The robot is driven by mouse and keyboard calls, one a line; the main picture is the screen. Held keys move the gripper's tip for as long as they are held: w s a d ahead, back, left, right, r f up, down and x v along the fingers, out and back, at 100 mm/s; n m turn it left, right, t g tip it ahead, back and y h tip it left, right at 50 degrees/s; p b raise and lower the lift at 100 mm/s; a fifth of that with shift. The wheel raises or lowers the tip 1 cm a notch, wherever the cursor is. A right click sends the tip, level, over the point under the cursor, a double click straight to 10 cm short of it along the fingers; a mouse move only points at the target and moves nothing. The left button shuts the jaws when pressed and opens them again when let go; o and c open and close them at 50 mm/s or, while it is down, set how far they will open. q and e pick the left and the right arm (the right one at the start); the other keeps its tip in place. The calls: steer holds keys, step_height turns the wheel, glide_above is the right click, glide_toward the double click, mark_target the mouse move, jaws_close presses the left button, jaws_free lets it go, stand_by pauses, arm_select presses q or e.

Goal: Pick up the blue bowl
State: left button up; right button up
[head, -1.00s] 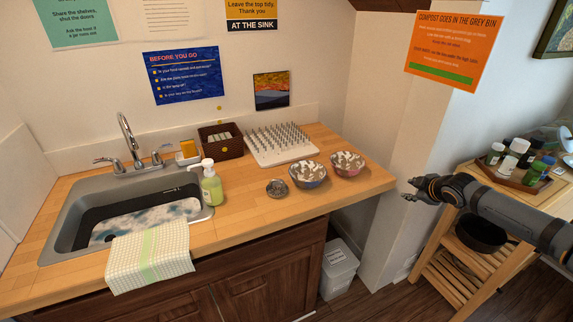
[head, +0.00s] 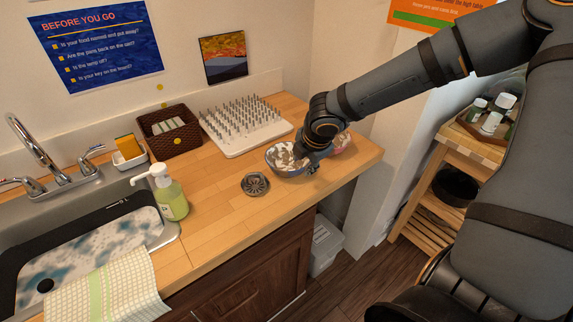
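The blue bowl (head: 283,161), with a pale, patterned inside, sits on the wooden counter near its right end. My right gripper (head: 308,165) comes down from the upper right and is at the bowl's right rim, with its fingers pointing down. The fingers overlap the rim in the picture, and I cannot tell whether they touch or grip it. The gripper hides the right part of the bowl. My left gripper is not in view.
A pink bowl (head: 342,143) stands just behind my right gripper, partly hidden. A white spiked drying board (head: 246,127) is behind the blue bowl. A metal sink strainer (head: 255,184) lies to its left. A soap bottle (head: 170,194) stands by the sink. The counter's front edge is close.

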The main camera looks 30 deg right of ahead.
mark_target(300, 170)
steer(key=shift+x, duration=0.95)
steer(key=x, duration=0.2)
steer(key=b+x, duration=0.1)
steer(key=shift+w+a+f, duration=0.15)
steer(key=shift+w+f, duration=0.1)
steer(key=shift+f, duration=0.1)
steer(key=shift+s+r, duration=0.1)
steer(key=shift+s, duration=0.05)
steer(key=shift+c, duration=1.4)
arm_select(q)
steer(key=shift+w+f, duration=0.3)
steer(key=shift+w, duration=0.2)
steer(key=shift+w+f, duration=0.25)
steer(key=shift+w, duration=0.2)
arm_select(e)
jaws_close()
